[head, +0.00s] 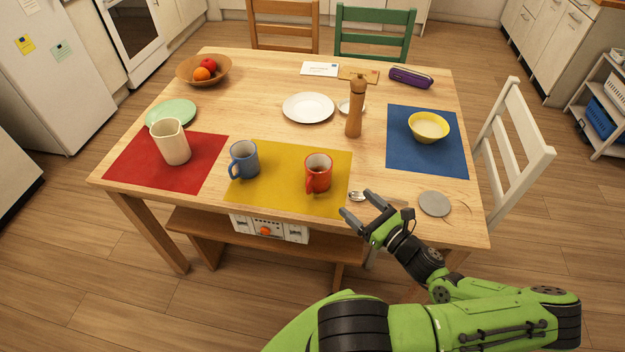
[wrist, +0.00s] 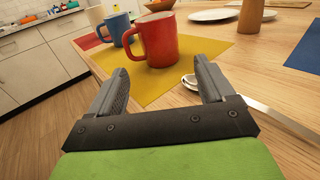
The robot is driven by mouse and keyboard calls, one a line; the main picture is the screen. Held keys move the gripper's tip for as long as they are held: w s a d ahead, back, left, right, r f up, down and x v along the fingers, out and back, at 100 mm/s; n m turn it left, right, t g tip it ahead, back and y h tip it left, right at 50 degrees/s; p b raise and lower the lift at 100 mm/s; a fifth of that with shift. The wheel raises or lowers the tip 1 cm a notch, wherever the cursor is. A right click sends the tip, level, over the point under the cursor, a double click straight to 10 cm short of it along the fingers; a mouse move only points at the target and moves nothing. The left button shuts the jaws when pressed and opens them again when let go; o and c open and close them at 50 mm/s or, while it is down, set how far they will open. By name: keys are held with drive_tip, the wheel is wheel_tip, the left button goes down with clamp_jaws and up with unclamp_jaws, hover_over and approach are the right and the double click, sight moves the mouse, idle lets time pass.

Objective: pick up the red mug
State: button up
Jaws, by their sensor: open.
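The red mug (head: 318,175) stands upright on the yellow placemat (head: 268,194), near the front edge of the table, with its handle toward the front left. In the wrist view the red mug (wrist: 158,40) is ahead of the fingers, its handle on the left. My gripper (head: 354,204) is open and empty, just to the front right of the mug and apart from it. In the wrist view my gripper (wrist: 160,78) has its two fingers spread toward the mug, with a gap between them.
A blue mug (head: 244,160) stands left of the red mug on the same mat. A spoon (head: 358,196) lies right of the mat, close to my fingers. A wooden pepper mill (head: 355,110) stands behind. A grey coaster (head: 434,204) lies to the right.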

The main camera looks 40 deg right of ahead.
sight(327, 178)
drive_tip(key=w+b, duration=0.2)
drive_tip(key=w, duration=1.1)
drive_tip(key=shift+w+f, duration=0.1)
drive_tip(key=shift+w, duration=0.1)
drive_tip(key=c, duration=1)
drive_tip(key=shift+r, duration=0.2)
drive_tip(key=shift+r+p, duration=1.95)
drive_tip(key=shift+r, duration=2.95)
